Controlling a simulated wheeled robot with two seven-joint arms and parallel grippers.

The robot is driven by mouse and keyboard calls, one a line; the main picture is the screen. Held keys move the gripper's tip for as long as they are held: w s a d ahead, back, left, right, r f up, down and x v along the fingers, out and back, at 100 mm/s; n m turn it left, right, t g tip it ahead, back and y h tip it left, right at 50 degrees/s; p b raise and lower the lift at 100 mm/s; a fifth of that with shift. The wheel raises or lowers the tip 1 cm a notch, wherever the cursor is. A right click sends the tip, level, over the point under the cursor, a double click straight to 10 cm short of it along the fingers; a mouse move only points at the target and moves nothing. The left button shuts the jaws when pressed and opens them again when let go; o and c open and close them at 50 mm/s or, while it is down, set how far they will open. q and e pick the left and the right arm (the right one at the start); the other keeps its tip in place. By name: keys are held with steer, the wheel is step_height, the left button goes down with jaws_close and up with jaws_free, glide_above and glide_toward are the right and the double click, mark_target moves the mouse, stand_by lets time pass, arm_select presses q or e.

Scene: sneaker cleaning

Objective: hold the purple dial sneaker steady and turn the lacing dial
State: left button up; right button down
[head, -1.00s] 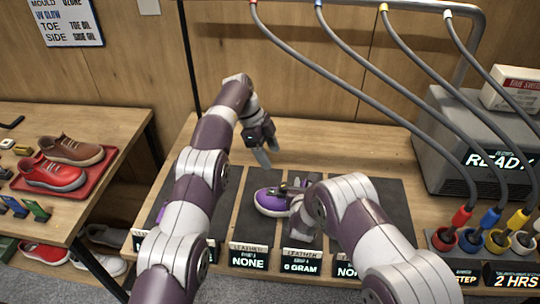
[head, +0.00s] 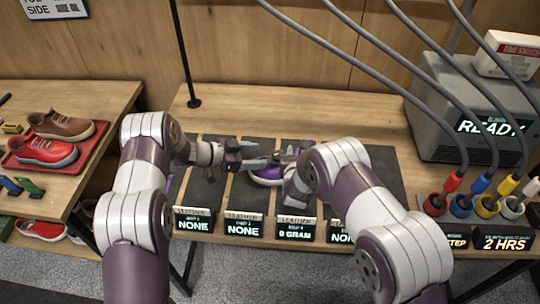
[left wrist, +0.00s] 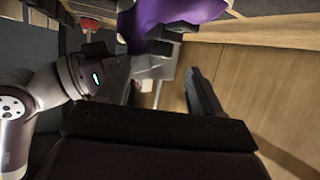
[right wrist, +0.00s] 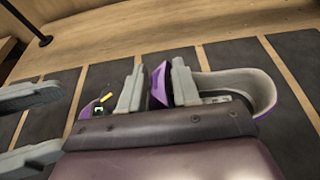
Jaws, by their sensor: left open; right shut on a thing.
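The purple sneaker (head: 266,174) is on a dark mat, partly hidden by both grippers. My right gripper (head: 287,165) is shut on its upper; in the right wrist view the fingers (right wrist: 158,88) pinch a purple part in front of the grey-lined opening (right wrist: 240,84). A yellow mark (right wrist: 106,97) shows on a dark part toward the front; I cannot tell whether this is the dial. My left gripper (head: 258,160) is open and empty, beside the sneaker's left end. The left wrist view shows the purple upper (left wrist: 185,12) just beyond its fingers (left wrist: 165,85).
Labelled display stands (head: 243,226) line the table's front edge. A grey machine (head: 470,125) with hoses stands at the back right, with coloured plugs (head: 488,207) below. A red tray (head: 88,150) of shoes is on the left table. The wood behind the mats is clear.

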mark_target(278, 156)
arm_select(q)
steer(key=x, duration=0.5)
steer(key=shift+w+d+f, duration=0.1)
steer(key=shift+d+f, duration=0.05)
steer(key=shift+d, duration=0.15)
steer(key=c, duration=1.1)
steer(key=m+g, duration=0.2)
steer(key=w+m+g+h, duration=0.1)
steer(key=m+g, duration=0.1)
steer(key=shift+a, duration=0.1)
steer(key=shift+m+g, duration=0.4)
steer(key=shift+g, duration=0.4)
steer(key=o, duration=1.1)
